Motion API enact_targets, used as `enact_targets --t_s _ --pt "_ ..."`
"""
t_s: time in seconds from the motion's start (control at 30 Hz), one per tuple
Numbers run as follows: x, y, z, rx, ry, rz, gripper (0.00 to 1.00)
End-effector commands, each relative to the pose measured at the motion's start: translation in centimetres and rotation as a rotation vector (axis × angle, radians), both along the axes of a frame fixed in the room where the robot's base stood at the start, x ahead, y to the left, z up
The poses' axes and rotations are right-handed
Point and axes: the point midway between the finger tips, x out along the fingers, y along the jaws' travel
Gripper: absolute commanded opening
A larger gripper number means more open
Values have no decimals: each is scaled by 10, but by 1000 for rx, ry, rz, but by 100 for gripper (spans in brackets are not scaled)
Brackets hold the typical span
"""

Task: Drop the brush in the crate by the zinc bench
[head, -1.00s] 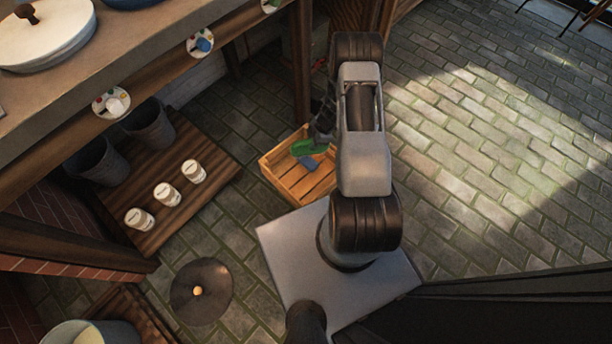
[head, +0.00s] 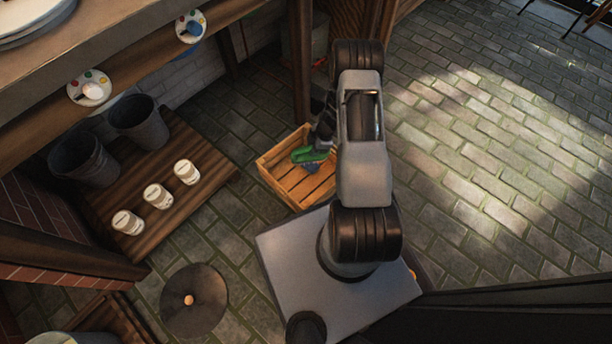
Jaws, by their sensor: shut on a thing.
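The crate (head: 322,192), a slatted wooden box, stands on the floor in the middle, beside my base. My gripper (head: 311,156), with green fingers, is over the crate and looks low in or just above it. It is shut on the brush. Only a small dark blue piece (head: 311,168) shows just below the fingers; I take it for part of the brush. The fingers hide the rest, and I cannot tell whether it touches the slats. The grey-topped bench (head: 120,35) runs along the upper left; its leg stands just behind the crate.
Two dark buckets (head: 140,125) and three white jars (head: 157,196) stand on a low wooden platform (head: 215,172) at the left. Painted plates (head: 90,88) sit along the bench edge. A dark round disc (head: 194,300) lies at the lower left.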

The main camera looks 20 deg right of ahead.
Motion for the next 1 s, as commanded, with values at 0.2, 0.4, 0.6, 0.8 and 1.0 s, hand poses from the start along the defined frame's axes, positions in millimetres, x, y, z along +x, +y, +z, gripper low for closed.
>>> enact_targets --t_s 0.2,0.4,0.6,0.8,1.0 --pt "0 0 0 0 0 0 43" --pt "0 0 0 0 0 0 57" --pt "0 0 1 0 0 0 57" --pt "-1 -8 25 0 -1 -1 57" --pt "-5 -24 64 0 -1 -2 57"
